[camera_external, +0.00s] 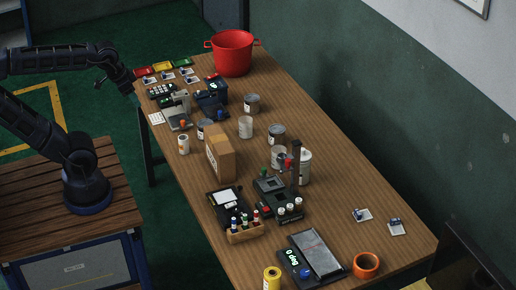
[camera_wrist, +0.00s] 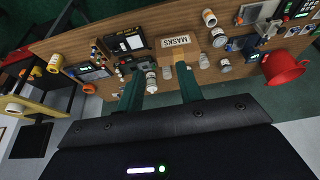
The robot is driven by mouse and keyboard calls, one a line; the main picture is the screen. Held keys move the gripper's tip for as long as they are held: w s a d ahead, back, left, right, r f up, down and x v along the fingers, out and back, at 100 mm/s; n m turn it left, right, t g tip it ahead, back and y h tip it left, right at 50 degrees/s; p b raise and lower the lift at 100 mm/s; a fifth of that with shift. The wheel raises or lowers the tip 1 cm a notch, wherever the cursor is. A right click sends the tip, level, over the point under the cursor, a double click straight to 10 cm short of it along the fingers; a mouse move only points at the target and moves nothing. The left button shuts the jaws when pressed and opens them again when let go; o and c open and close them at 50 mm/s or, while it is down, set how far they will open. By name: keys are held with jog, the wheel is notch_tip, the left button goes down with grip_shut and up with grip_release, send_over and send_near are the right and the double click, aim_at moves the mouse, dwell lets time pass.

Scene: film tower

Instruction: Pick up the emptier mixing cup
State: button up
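A pale, see-through cup (camera_external: 246,127) stands upright near the middle of the table; a similar pale cup (camera_external: 279,157) stands nearer the front, partly hidden by a dark stand. How full each is cannot be told. My gripper (camera_external: 129,89) is raised by the table's left edge, away from the cups. In the wrist view its fingers (camera_wrist: 160,88) are spread wide with nothing held.
A cardboard box (camera_external: 220,154) marked MASKS stands left of the cups. Grey cans (camera_external: 276,134) and a white canister (camera_external: 305,167) stand close by. A red pot (camera_external: 232,53) is at the far end. The right strip of the table (camera_external: 330,165) is mostly clear.

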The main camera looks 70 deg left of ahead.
jog(key=o, duration=1)
jog(key=shift+c, duration=0.2)
jog(key=shift+w, duration=0.1)
